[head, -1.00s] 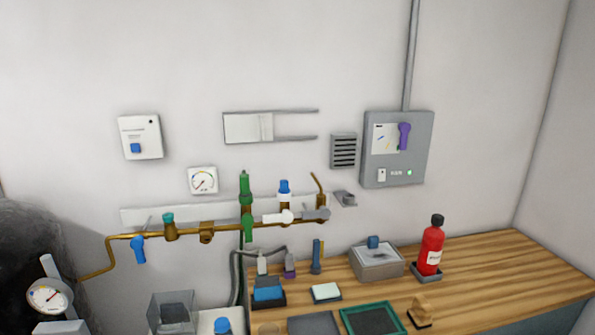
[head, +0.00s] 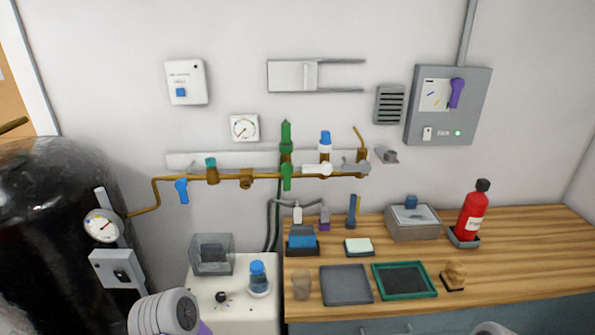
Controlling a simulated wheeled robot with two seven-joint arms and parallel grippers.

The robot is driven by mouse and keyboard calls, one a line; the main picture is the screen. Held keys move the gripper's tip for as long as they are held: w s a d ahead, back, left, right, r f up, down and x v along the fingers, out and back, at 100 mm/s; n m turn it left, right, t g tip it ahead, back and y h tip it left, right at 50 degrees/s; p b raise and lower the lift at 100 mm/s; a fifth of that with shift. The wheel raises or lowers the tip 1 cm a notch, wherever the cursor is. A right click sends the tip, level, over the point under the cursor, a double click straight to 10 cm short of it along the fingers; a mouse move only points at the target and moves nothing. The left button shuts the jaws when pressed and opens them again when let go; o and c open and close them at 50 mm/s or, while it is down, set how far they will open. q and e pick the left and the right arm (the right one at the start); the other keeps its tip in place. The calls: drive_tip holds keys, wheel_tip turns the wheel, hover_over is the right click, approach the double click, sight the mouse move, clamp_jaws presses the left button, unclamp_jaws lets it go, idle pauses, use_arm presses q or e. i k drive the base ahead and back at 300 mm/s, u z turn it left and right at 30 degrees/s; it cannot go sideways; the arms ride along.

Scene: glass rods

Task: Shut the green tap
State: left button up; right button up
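In the head view, a green lever handle (head: 287,177) hangs straight down on the brass pipe (head: 228,179) along the wall. It lies across the horizontal pipe and in line with the upright green fitting (head: 286,137) above it. A white handle (head: 317,170) lies along the pipe just to its right, and a blue handle (head: 181,191) hangs down further left. A teal-topped valve (head: 211,171) stands between the blue and green ones. Pale rounded parts of my arms show at the bottom edge, well below the pipe. Neither gripper's fingers are in view.
A wooden bench (head: 524,243) runs along the wall below the pipe, with trays, a box and a red extinguisher (head: 473,212). A white cabinet (head: 232,317) holds a clear box (head: 211,254) and a blue-capped bottle (head: 258,279). A black tank (head: 50,230) stands at left.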

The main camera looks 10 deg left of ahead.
sight(287, 180)
drive_tip(key=u, duration=0.3)
drive_tip(key=i, duration=0.7)
drive_tip(key=u, duration=0.6)
